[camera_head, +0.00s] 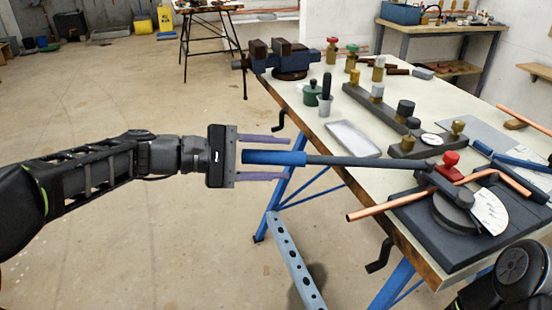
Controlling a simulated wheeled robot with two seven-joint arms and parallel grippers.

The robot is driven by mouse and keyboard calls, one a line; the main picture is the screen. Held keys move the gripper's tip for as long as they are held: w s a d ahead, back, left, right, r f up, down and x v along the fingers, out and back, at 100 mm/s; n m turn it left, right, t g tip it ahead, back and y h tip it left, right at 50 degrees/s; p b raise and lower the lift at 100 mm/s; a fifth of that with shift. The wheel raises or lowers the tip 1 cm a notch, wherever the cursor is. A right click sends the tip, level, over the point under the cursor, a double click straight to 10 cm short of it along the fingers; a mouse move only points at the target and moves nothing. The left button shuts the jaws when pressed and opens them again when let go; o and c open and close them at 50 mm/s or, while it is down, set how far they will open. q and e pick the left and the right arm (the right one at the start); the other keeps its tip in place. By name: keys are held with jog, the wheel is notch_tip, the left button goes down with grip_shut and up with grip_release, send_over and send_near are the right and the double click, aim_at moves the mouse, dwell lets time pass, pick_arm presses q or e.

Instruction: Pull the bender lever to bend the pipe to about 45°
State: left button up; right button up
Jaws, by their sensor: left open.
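The bender lever (345,161) is a dark rod with a blue grip (272,158). It reaches left from the bender (452,212) past the table edge. The bender has a round die and a white angle dial (488,211) on a dark base block. A copper pipe (385,207) lies through the bender, its left end sticking out over the front of the block. My left gripper (263,158) is open, its two purple fingers on either side of the end of the blue grip. Contact cannot be told. A dark part of my right arm shows at the bottom right; its gripper is out of view.
The workbench (335,107) carries a vise (288,58), a metal tray (352,139) and several valve fittings. A red knob (450,160) stands close by the bender. Another copper pipe (524,119) lies at the far right.

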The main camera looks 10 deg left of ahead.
pick_arm(q)
jog(key=shift+w+d, duration=0.1)
jog(key=shift+d, duration=0.05)
jog(key=shift+c, duration=0.3)
grip_shut()
dwell(1.1)
